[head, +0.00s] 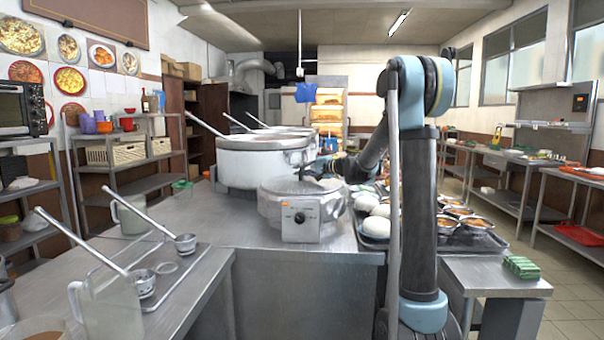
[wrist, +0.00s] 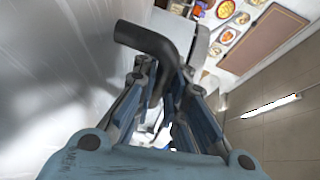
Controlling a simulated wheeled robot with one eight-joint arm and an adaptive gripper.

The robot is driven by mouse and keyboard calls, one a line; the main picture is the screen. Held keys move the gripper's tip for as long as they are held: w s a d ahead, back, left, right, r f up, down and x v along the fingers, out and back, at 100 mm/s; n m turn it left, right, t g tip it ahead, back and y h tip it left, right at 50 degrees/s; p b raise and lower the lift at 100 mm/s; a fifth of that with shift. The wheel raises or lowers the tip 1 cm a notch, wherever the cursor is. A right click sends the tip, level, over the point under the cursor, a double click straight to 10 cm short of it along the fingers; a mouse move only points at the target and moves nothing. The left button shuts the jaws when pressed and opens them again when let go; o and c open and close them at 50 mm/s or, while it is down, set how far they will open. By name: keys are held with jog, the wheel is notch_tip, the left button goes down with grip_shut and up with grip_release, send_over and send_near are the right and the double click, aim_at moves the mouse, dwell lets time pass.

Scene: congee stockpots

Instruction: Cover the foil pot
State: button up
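A low, wide grey pot (head: 270,208) with a control box and black knob stands on the steel counter. Its top looks pale grey and crinkled; I cannot tell for sure whether that is foil or a lid. My gripper (wrist: 163,75) has its fingers closed around a dark, bent handle (wrist: 143,38) in the wrist view. A broad shiny grey surface (wrist: 60,70) fills the left of that view; whether it belongs to a lid is unclear.
A taller white stockpot (head: 255,165) with a ladle stands behind the grey pot, with more pots beyond. Trays of bowls and white rounded items (head: 376,226) lie right. Ladles on a tray (head: 185,275) and a clear jug (head: 108,308) are front left.

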jog(key=o, duration=0.5)
jog(key=v, duration=1.1)
jog(key=shift+s+d, duration=0.1)
jog(key=shift+d, duration=0.1)
jog(key=shift+s+d, duration=0.15)
jog(key=shift+d, duration=0.05)
